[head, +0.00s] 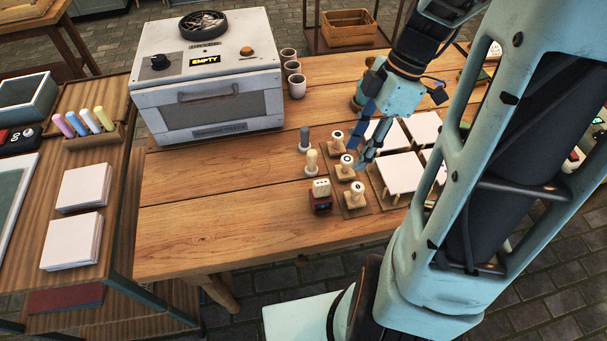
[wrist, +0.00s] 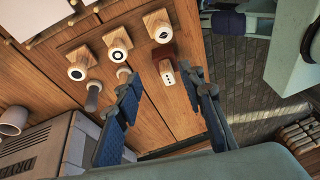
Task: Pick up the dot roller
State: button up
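The dot roller appears to be the small red block with a white, dotted top (head: 320,188), at the front of the group of tools on the wooden table. In the wrist view this red and white roller (wrist: 168,76) shows between and beyond my fingertips. My gripper (head: 358,157) is above the table, up and right of the roller in the head view, near the wooden stamps. In the wrist view my gripper (wrist: 166,92) has its two blue fingers wide apart with nothing between them. I see no contact with the roller.
Wooden stamps with white round labels (head: 355,188) stand close to the roller's right. Two grey or tan hand tools (head: 312,163) stand behind it. White tiles (head: 397,172) lie further right. A grey dryer box (head: 210,90) is at back left. The table's left front is clear.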

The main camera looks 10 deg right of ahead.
aim_at(323, 182)
jog(key=shift+n+g+y, duration=0.3)
jog(key=shift+n+y, duration=0.2)
jog(key=a+f, duration=0.3)
jog(key=s+a+f, duration=0.1)
jog(key=a, duration=0.1)
jog(key=shift+a+f+b, duration=0.2)
jog(key=shift+b, duration=0.2)
jog(key=shift+w+b+x, duration=0.2)
jog(key=shift+x, duration=1.2)
jog(key=shift+w+b+x, duration=0.15)
jog(key=shift+w+x, duration=0.05)
jog(key=shift+x, duration=1.2)
jog(key=shift+f, duration=0.1)
jog(key=c, duration=0.9)
